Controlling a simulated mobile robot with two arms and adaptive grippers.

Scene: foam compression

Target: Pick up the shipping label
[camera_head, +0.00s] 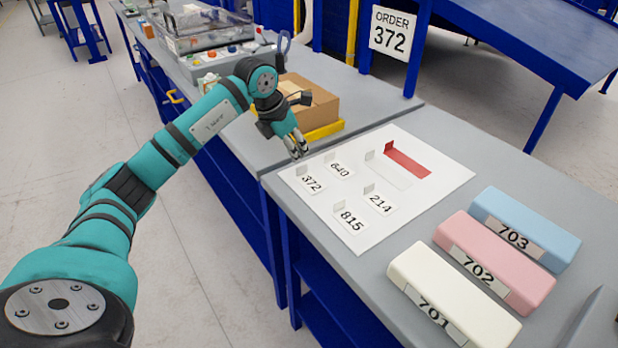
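A white sheet (397,225) on the near bench holds several small white labels with upright tabs. The label 372 (311,184) is at its left corner, with label 640 (340,171) behind it. Label 815 (350,225) and label 214 (379,205) lie nearer the front. An order sign (390,35) reads "ORDER 372". My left gripper (298,149) points down just behind label 372, near the bench edge, apart from the labels. Its fingertips look close together and nothing shows between them; their gap is too small to judge. My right gripper is not in view.
White, pink (494,262) and blue foam blocks marked 701, 702 and 703 stand at the right. A red strip (407,160) lies on the sheet. An open cardboard box (312,104) sits behind my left gripper, beside a yellow bar (318,133). A machine (211,38) stands farther back.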

